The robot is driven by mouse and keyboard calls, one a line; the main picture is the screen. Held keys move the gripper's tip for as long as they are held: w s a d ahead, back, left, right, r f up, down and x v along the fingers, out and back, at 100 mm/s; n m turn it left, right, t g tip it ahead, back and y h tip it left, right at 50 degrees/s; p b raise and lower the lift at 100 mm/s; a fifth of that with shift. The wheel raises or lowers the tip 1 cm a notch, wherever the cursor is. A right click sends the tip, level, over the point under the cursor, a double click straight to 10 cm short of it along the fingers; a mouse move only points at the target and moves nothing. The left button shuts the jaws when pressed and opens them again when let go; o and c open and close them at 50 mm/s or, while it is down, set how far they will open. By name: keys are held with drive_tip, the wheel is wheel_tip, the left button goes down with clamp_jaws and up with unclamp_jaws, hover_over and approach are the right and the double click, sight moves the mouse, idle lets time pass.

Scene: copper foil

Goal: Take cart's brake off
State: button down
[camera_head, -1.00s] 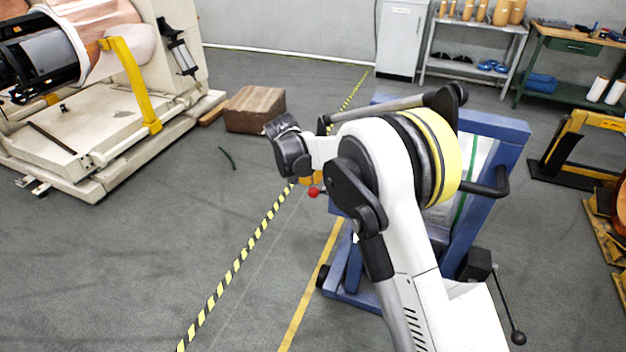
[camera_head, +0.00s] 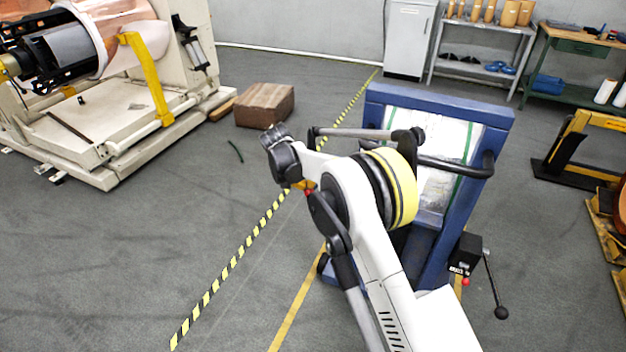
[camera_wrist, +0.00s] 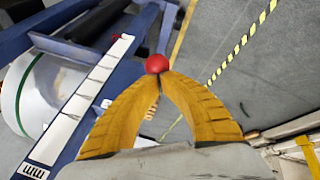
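The cart (camera_head: 375,110) is a blue frame on the floor just right of my arm; its blue side with a white strip (camera_wrist: 85,92) also shows in the wrist view. On its lower right is a black box lettered for the brake (camera_head: 464,258), with a small red spot. A thin lever (camera_head: 491,280) slants down from the box to a black knob (camera_head: 501,313). My gripper (camera_head: 307,189) is left of the cart, well away from the lever. Its yellow-orange fingers come together at a red ball (camera_wrist: 157,64). I cannot tell whether they pinch it.
A black-and-yellow floor stripe (camera_head: 240,248) runs under my gripper. A pale machine with copper foil (camera_head: 135,80) and a brown block (camera_head: 265,104) stand at left. A cabinet (camera_head: 409,40), shelf (camera_head: 490,25) and yellow stand (camera_head: 570,145) are behind and right.

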wheel_tip(320, 180, down, 14)
drive_tip(key=b, duration=0.4)
drive_tip(key=shift+s+a+f, duration=0.15)
drive_tip(key=shift+s+a, duration=0.1)
drive_tip(key=shift+s, duration=0.15)
idle(0.3)
